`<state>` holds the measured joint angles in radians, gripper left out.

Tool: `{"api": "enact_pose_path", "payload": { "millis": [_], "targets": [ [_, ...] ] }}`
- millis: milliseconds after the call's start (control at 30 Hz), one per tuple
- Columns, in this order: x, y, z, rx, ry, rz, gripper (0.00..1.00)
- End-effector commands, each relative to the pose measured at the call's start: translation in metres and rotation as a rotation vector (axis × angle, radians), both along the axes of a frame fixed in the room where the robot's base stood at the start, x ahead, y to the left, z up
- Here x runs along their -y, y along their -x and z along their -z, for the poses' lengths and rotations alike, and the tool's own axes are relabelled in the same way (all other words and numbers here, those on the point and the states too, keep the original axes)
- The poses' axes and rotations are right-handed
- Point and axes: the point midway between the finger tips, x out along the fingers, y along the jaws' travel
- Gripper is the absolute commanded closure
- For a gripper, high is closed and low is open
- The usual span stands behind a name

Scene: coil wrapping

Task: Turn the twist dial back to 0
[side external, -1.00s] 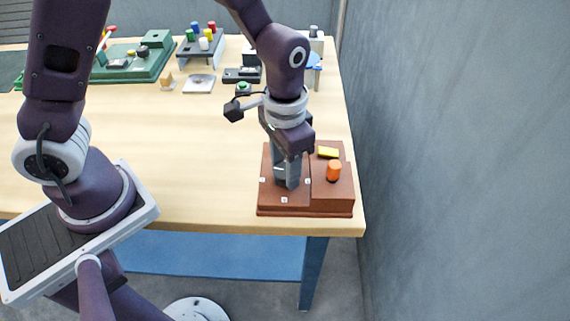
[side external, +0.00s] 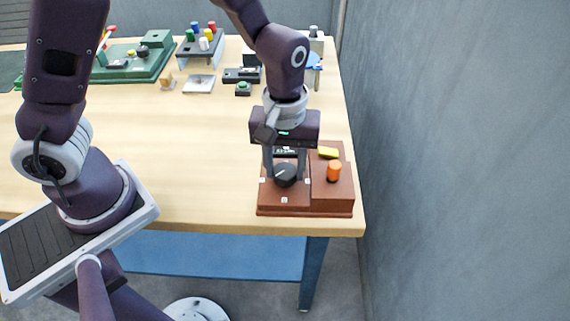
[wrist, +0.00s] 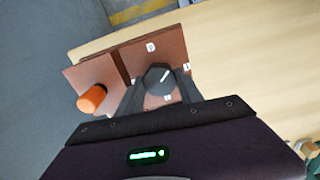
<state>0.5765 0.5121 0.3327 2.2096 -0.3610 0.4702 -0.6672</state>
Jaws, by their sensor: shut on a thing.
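The twist dial is a dark round knob (side external: 285,175) with a pale pointer line, on a reddish-brown box (side external: 283,208) near the table's front right corner. Small white labels sit around it on the box top. In the side view its pointer slants toward the upper right. My gripper (side external: 285,174) points down over the box and is shut on the dial, one finger on each side. The wrist view also shows the dial (wrist: 158,79) between my fingers, its line pointing to the upper right. The label markings are too small to read surely.
An orange cylinder (side external: 334,171) and a yellow piece (side external: 328,152) sit on the raised right part of the box. A grey wall stands close to the right. A green-button box (side external: 243,89) and other devices stand farther back. The table's middle is clear.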

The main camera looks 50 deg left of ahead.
Motion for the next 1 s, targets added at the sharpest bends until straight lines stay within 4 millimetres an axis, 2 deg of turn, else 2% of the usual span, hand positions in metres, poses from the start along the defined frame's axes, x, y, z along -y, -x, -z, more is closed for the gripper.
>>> {"api": "enact_pose_path", "payload": {
  "millis": [600, 1000],
  "targets": [
    [0.0003, -0.0007, -0.0005, 0.003, 0.001, -0.565, 0.98],
    [0.0004, -0.0009, -0.0005, 0.002, 0.002, -0.806, 0.98]
  ]
}}
